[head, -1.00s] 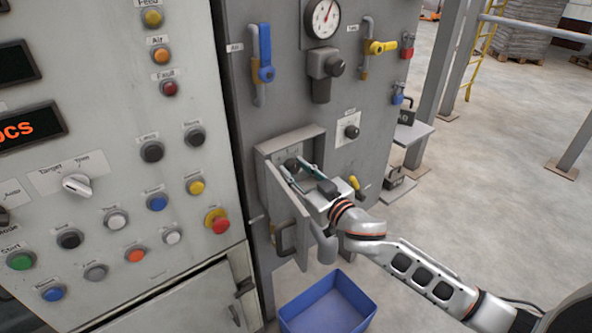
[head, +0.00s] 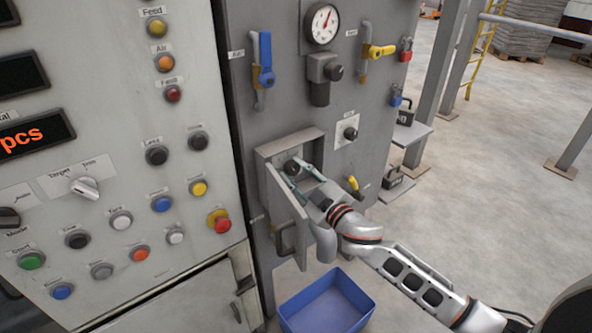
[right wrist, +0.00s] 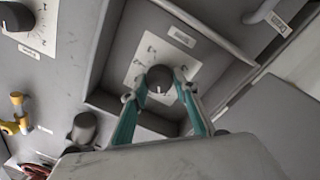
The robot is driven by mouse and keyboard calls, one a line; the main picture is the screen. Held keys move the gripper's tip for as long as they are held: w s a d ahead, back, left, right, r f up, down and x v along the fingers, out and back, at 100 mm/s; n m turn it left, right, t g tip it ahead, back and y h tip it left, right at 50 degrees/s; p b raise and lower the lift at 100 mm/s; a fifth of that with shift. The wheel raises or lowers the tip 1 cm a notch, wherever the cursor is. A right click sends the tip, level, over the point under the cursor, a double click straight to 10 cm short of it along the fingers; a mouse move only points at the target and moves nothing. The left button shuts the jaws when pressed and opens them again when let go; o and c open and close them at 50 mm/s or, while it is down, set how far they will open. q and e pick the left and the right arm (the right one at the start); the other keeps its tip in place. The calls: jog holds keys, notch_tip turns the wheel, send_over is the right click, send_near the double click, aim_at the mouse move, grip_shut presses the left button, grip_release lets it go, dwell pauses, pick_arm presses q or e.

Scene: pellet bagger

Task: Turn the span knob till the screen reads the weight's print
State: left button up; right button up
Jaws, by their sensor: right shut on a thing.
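The span knob (right wrist: 160,80), round and dark with a pale mark, sits on a white dial plate inside a small open grey box. The box (head: 262,157) is on the grey cabinet and its door (head: 289,222) hangs open. In the head view the knob (head: 293,167) shows at the box's back. My right gripper (right wrist: 162,88) reaches into the box, its teal fingers shut on the knob from both sides. In the head view the right gripper (head: 305,172) is partly hidden. A screen (head: 36,138) at the left reads orange "pcs", cut off by the picture edge. My left gripper is out of view.
A control panel with buttons and a selector (head: 84,187) stands left. A blue bin (head: 327,303) is below the box. Valve handles (head: 265,60) and a gauge (head: 323,23) are above. Dark weights (head: 393,178) sit on shelves at the right.

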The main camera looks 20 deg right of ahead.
jog(key=n+p, duration=0.1)
jog(key=n, duration=0.9)
jog(key=shift+f+y, duration=0.1)
jog(key=shift+y, duration=0.3)
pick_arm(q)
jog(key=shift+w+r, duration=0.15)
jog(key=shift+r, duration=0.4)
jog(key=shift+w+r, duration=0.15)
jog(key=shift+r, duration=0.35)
pick_arm(e)
jog(key=shift+n, duration=1)
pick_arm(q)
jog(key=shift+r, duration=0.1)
pick_arm(e)
jog(key=o, duration=1.1)
jog(key=shift+s+d+f, duration=0.15)
jog(key=shift+s, duration=0.3)
jog(key=v, duration=1.1)
